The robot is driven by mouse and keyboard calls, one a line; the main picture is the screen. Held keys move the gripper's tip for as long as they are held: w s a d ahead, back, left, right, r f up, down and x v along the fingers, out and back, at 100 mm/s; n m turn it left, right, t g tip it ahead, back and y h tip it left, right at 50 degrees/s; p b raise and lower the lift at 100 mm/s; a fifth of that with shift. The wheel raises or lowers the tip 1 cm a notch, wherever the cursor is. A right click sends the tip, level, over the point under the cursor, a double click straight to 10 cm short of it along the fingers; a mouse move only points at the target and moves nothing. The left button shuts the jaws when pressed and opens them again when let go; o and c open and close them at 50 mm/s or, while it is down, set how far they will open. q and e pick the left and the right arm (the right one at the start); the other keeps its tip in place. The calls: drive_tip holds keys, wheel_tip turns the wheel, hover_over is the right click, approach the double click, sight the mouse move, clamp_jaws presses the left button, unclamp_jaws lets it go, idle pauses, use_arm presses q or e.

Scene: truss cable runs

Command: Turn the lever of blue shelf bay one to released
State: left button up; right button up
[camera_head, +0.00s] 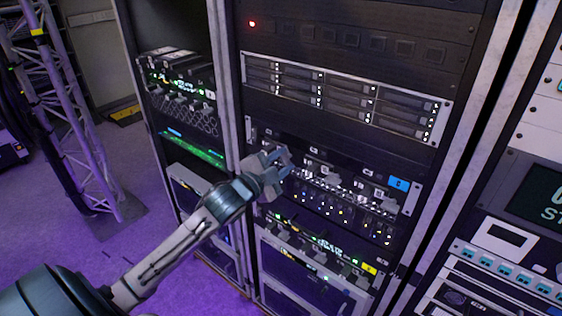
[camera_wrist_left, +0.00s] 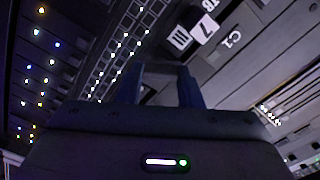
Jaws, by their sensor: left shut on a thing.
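The blue shelf (camera_head: 330,178) is the rack unit with a blue tag (camera_head: 398,183) at its right end. It holds a row of bays with small levers and several lit dots below. My left gripper (camera_head: 280,160) is at the left end of this shelf, where its first bay lies. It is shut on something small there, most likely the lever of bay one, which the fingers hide. In the left wrist view the two dark fingers (camera_wrist_left: 158,82) reach to the shelf front, and what lies between them is too dark to make out. The lever's position cannot be read. My right gripper is out of view.
A silver-framed drive unit (camera_head: 340,95) sits above the blue shelf. A shelf with a yellow tag (camera_head: 369,269) sits below. Another rack (camera_head: 190,110) stands to the left and a panel with a display (camera_head: 535,190) to the right. Purple floor (camera_head: 110,250) is clear at left.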

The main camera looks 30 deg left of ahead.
use_arm(q)
drive_tip(key=m, duration=0.5)
drive_tip(key=shift+m, duration=0.6)
drive_tip(key=shift+f+b, duration=0.1)
drive_tip(key=shift+b, duration=0.2)
drive_tip(key=o, duration=1)
drive_tip(key=shift+d, duration=0.1)
